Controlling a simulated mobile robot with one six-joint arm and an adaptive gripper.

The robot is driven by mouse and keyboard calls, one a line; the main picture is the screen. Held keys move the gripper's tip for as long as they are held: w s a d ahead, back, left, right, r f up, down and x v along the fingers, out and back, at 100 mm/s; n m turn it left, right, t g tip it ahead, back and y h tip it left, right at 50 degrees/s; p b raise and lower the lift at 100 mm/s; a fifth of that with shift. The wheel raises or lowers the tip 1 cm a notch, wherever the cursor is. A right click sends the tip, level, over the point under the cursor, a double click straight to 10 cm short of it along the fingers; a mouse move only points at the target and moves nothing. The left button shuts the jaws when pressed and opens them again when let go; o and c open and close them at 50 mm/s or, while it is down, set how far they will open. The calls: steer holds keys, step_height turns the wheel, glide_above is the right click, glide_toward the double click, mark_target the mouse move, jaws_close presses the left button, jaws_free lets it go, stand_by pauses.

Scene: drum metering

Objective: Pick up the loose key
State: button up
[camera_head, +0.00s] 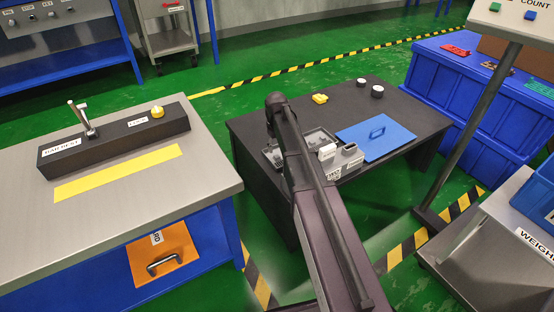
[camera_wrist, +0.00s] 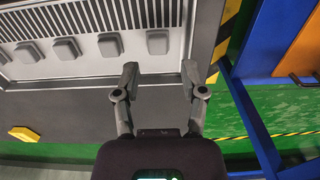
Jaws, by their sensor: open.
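A small yellow block (camera_head: 320,98) lies on the dark table in the head view. It also shows in the wrist view (camera_wrist: 24,134), at the left, apart from my gripper. I cannot tell whether it is the loose key. A grey slotted panel (camera_wrist: 85,75) with several square grey keys, one of them a key (camera_wrist: 110,45), fills the top left of the wrist view. None of these keys is clearly loose. My gripper (camera_wrist: 159,82) is open and empty, with its fingertips over the panel's near edge. In the head view my arm hides the gripper and part of the panel.
A steel bench (camera_head: 200,180) stands left, and a sign post (camera_head: 470,130) right.

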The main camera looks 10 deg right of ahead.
mark_target(277, 156)
steer(key=shift+d+f+b, duration=0.15)
steer(key=shift+f+b, duration=1.9)
steer(key=shift+f, duration=0.2)
steer(key=c, duration=0.5)
